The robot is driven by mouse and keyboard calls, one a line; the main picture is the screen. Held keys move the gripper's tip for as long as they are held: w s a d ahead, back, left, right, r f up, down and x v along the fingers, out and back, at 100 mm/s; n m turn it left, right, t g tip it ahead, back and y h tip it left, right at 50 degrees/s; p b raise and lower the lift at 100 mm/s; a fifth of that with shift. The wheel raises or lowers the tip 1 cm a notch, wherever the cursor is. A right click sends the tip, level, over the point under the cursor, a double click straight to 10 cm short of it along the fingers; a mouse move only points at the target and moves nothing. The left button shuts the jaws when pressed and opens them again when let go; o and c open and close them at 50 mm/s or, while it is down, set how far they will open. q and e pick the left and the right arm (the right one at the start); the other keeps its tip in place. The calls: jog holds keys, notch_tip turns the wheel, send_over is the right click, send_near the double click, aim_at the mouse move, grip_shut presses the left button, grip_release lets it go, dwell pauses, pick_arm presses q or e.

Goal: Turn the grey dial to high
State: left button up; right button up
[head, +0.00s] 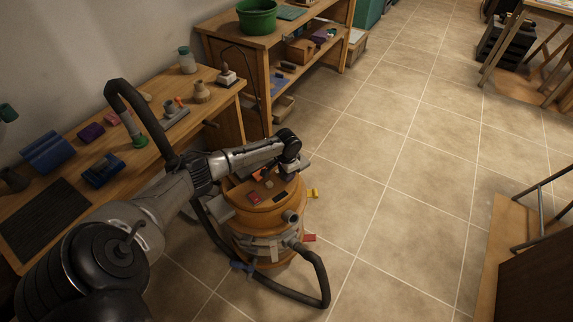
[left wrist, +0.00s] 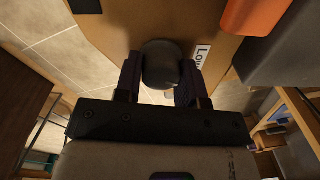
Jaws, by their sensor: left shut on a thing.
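The grey dial (left wrist: 160,62) is a dark, rounded knob on the orange-brown top of the vacuum cleaner (head: 262,218). My left gripper (left wrist: 159,82) has one finger on each side of the dial and is shut on it. In the head view my left gripper (head: 294,170) is at the far edge of the vacuum's top, and the dial is hidden there. The dial's exact setting cannot be told. My right gripper is not in view.
A dark hose (head: 318,280) loops from the vacuum to the floor. An orange part (left wrist: 252,12) is near the dial. A wooden workbench (head: 150,150) with several tools is at left, and a shelf (head: 272,38) is behind.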

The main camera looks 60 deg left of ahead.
pick_arm(q)
jog(key=m+p, duration=0.2)
jog(key=m, duration=0.1)
jog(key=shift+r+m, duration=0.1)
jog(key=shift+m, duration=0.2)
jog(key=shift+d+m+p, duration=0.1)
jog(key=shift+m+p, duration=0.6)
jog(key=shift+m, duration=1.1)
jog(key=o, duration=0.9)
jog(key=shift+s+d+r+p, duration=0.1)
jog(key=shift+r+p, duration=1.2)
jog(key=shift+r, duration=2.1)
jog(key=shift+s+d+r+p, duration=0.1)
jog(key=shift+r+p, duration=1.15)
jog(key=shift+r, duration=2.15)
